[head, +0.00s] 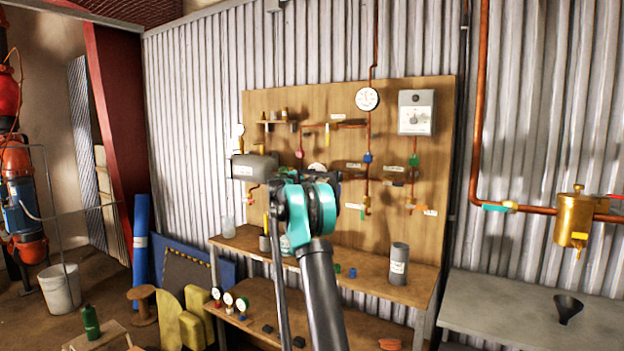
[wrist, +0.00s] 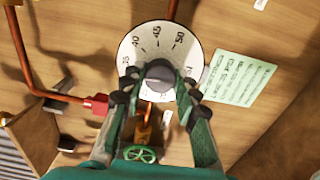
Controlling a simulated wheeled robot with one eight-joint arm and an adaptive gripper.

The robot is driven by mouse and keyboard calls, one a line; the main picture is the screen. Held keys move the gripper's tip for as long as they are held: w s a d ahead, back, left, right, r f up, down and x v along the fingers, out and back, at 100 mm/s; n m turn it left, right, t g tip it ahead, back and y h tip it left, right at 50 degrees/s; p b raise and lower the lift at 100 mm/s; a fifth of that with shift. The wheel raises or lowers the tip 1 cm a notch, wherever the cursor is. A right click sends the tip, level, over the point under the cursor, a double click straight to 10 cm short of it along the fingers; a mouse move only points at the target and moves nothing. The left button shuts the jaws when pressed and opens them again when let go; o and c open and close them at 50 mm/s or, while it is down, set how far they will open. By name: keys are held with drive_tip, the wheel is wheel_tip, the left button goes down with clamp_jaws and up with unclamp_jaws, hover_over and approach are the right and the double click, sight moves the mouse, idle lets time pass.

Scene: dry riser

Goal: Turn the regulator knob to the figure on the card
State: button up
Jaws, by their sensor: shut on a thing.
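The regulator knob (wrist: 159,77) is a grey round knob at the middle of a white dial (wrist: 140,48) with dark figures around its rim. My gripper (wrist: 160,84) is shut on the knob, one dark-padded finger on each side. The lower part of the dial is partly hidden by the knob and fingers. I cannot tell which figure the knob points at. A pale green card (wrist: 238,79) with handwritten lines is on the board to the right of the dial; its words are too small to read surely. In the head view my arm hides the knob.
A copper pipe with a red fitting (wrist: 96,104) runs left of the dial. A green handwheel (wrist: 140,154) lies below it. The wooden board (head: 435,150) also carries a gauge (head: 367,99) and a grey box (head: 415,113). A bench (head: 370,275) stands below.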

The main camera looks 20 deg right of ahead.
drive_tip(key=shift+m, duration=0.6)
drive_tip(key=o, duration=1.2)
drive_tip(key=shift+c, duration=0.2)
drive_tip(key=v, duration=1.2)
drive_tip(key=shift+s, duration=0.1)
